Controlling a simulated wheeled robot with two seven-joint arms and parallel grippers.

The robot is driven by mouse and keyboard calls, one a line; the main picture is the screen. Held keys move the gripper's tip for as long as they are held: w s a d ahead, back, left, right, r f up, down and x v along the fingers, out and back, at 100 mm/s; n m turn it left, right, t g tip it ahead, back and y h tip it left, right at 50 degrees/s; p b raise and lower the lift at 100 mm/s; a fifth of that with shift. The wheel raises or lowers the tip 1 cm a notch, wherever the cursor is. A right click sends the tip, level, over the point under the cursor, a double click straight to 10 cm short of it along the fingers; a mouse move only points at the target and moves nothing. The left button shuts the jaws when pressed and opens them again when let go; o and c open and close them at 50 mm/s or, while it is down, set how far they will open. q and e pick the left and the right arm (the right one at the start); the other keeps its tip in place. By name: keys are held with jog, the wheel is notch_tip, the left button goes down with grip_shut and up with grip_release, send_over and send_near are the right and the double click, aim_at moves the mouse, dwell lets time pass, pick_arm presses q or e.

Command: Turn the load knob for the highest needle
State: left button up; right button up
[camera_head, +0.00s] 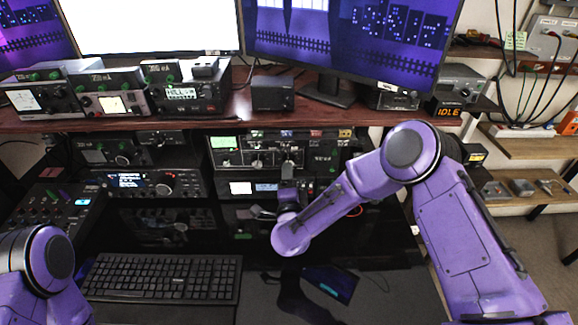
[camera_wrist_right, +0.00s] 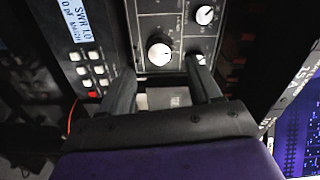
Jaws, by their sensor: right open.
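A black tuner panel (camera_wrist_right: 172,20) fills the top middle of the right wrist view, and its unit (camera_head: 262,155) is under the desk shelf in the head view. A larger white-faced knob (camera_wrist_right: 160,53) and a smaller knob (camera_wrist_right: 205,15) are on it; I cannot read which is the load knob. My right gripper (camera_wrist_right: 163,68) is open, with its fingertips either side of the larger knob and a gap on each side. In the head view this gripper (camera_head: 288,168) is in front of the panel, its fingertips hard to make out. A needle cannot be made out. My left arm shows at lower left; its gripper is out of view.
A unit with an "SWR LO" display (camera_wrist_right: 78,20) and several white buttons (camera_wrist_right: 92,68) is beside the tuner panel. The shelf edge (camera_head: 150,123) runs above. A keyboard (camera_head: 160,277) lies below left. More radios (camera_head: 185,93) stand on the shelf.

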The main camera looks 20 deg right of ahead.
aim_at(289, 161)
jog(key=p+x, duration=0.1)
jog(key=x, duration=0.4)
jog(key=shift+w+d, duration=0.1)
jog(key=shift+w, duration=0.15)
jog(key=c, duration=1)
jog(key=shift+c, duration=0.2)
jog(key=shift+f+n, duration=0.1)
jog(key=shift+n, duration=0.3)
jog(key=shift+n+b, duration=0.85)
jog(key=shift+n, duration=1.55)
